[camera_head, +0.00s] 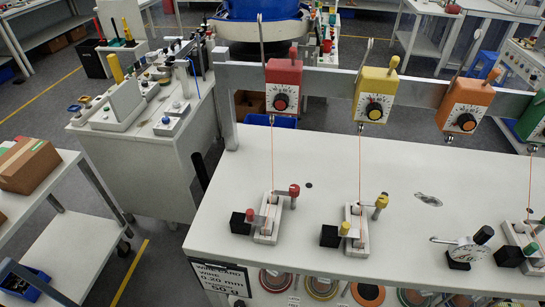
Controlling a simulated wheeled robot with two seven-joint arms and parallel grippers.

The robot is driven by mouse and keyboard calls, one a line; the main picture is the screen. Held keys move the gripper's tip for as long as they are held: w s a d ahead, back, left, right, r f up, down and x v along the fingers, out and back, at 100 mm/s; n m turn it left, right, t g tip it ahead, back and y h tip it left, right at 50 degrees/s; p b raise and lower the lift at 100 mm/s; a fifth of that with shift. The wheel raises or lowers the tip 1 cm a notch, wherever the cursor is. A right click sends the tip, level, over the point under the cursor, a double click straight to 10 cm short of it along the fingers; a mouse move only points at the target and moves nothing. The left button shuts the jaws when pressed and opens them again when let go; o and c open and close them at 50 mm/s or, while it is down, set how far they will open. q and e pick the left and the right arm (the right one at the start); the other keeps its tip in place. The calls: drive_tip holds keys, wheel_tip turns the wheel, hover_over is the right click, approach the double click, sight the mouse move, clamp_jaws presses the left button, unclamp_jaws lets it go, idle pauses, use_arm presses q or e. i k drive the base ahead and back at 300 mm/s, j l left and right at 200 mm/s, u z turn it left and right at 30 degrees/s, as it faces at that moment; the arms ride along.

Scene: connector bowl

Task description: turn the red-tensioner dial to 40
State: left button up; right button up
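The red tensioner (284,78) hangs on the grey crossbar above the near table, left of the yellow one. Its dark round dial (281,101) sits on the lower front, with scale marks around it. The dial's setting is too small to read. A red knob stands on top of the box and a thin wire runs down from it to a small fixture with red knobs (266,218). Neither of my grippers is in view.
A yellow tensioner (376,94), an orange tensioner (466,106) and a partly cut-off green tensioner (534,118) share the crossbar (330,78). Small fixtures and black blocks stand on the white table (310,165). A side bench (160,150) stands left.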

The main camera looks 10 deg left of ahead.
sight(280, 101)
drive_tip(key=k+l, duration=0.1)
drive_tip(key=l, duration=1.05)
drive_tip(key=k+l, duration=0.15)
drive_tip(key=l, duration=0.45)
drive_tip(key=l+u, duration=0.1)
drive_tip(key=l, duration=0.5)
drive_tip(key=k, duration=0.05)
